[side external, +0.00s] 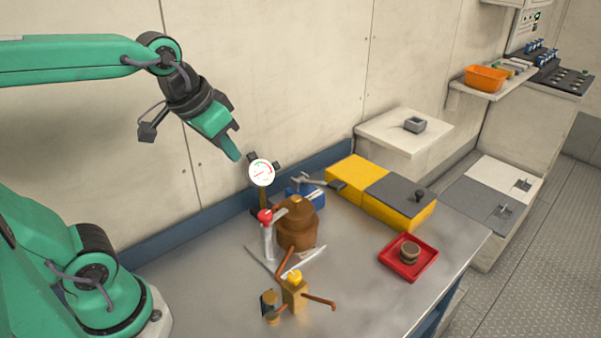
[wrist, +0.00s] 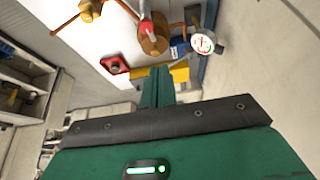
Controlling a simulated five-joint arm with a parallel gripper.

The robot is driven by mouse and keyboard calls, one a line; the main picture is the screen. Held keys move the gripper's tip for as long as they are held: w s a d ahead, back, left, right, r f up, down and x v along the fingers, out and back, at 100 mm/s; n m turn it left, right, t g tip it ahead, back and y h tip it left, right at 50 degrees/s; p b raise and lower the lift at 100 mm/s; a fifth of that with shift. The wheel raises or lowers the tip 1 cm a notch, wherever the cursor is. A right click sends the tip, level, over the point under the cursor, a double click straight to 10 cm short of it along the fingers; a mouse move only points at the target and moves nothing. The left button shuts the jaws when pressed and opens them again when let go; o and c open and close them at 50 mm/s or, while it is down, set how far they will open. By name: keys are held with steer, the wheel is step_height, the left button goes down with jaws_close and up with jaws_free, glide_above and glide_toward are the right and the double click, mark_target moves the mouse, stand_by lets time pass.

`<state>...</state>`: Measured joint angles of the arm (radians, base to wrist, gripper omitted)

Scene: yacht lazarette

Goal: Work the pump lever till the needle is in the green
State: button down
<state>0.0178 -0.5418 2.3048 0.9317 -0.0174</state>
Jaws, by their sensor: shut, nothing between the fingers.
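The pump is a copper-brown rounded body (side external: 297,232) on the metal bench. Its pale lever with a red knob (side external: 265,216) stands up on its left side. The knob also shows in the wrist view (wrist: 146,27), near the top. A round white gauge (side external: 261,172) with red and green on its dial stands behind the pump; it also shows in the wrist view (wrist: 203,43). The needle's exact position is too small to read. My gripper (side external: 236,156) is shut and empty, up and left of the gauge, apart from the lever. Its fingers also show in the wrist view (wrist: 158,74).
A brass valve block with copper pipes (side external: 294,293) stands in front of the pump. Tools and a blue box (side external: 305,197) lie behind it. A yellow case (side external: 355,177) and a red tray (side external: 408,257) holding a round brown thing are to the right. Bare bench lies between.

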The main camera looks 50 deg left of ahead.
steer(key=w+d+g, duration=0.1)
steer(key=w+d, duration=0.2)
steer(key=w, duration=1.7)
steer(key=shift+w+d+g, duration=0.15)
steer(key=shift+d+g, duration=0.05)
steer(key=shift+g, duration=0.2)
steer(key=shift+f, duration=0.2)
glide_above(338, 183)
steer(key=f, duration=0.7)
steer(key=s+f, duration=0.1)
steer(key=f, duration=0.3)
steer(key=shift+a+f, duration=0.25)
steer(key=shift+a, duration=0.05)
steer(key=shift+d+f, duration=0.15)
steer(key=shift+f, duration=0.8)
steer(key=d+f, duration=0.3)
steer(key=f, duration=0.3)
steer(key=shift+f+h, duration=0.25)
steer(key=shift+h, duration=0.05)
